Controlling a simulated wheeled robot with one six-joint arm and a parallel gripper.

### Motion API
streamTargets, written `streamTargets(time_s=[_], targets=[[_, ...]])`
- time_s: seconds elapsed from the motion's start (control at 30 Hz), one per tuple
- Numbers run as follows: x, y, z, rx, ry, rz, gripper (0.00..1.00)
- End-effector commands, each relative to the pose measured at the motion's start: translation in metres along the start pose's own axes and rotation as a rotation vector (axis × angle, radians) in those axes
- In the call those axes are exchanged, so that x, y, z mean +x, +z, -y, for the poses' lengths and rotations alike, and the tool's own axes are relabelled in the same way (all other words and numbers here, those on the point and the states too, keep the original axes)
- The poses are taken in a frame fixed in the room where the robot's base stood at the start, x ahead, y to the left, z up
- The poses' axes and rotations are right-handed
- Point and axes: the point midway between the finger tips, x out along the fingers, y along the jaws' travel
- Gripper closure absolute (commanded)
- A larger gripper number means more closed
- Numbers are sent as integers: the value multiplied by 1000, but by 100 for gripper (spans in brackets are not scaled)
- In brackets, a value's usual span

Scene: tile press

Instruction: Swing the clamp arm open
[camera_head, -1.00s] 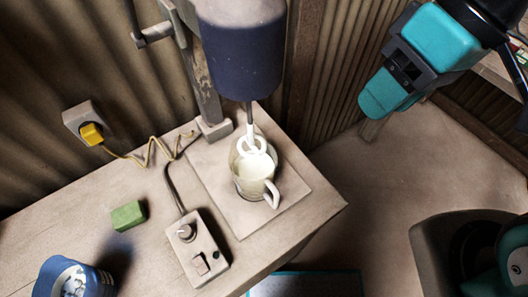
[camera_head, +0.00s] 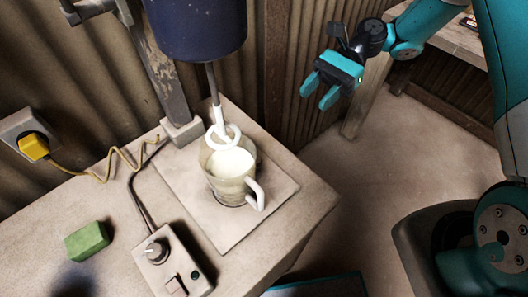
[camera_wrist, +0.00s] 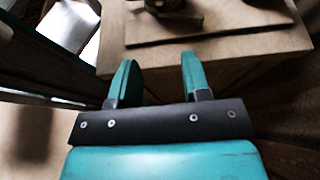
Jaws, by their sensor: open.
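I cannot make out a clamp arm for certain in either view. My gripper (camera_head: 317,92) is in the upper middle of the head view, to the right of the bench stand and apart from it. Its two teal fingers are spread and empty, pointing down and left. In the wrist view the open fingers (camera_wrist: 158,66) point toward a wooden surface (camera_wrist: 226,50). A dark object (camera_wrist: 176,10) on that surface is cut off by the top edge, and I cannot tell what it is.
A stand with a dark blue motor housing (camera_head: 197,25) holds a white stirrer over a glass mug (camera_head: 226,180) of white liquid. A control box (camera_head: 166,262), green block (camera_head: 87,241) and yellow plug (camera_head: 34,147) lie left.

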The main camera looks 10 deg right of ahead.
Motion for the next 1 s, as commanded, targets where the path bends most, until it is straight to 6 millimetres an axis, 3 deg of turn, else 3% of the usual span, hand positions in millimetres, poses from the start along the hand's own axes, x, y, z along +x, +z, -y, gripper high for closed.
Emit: streamTargets(time_s=[0.6, 0.8, 1.0], targets=[[131, 2, -2, 0, 7, -1, 56], [158, 1, -1, -1, 3, -2, 56], [167, 0, -1, -2, 2, -4, 56]])
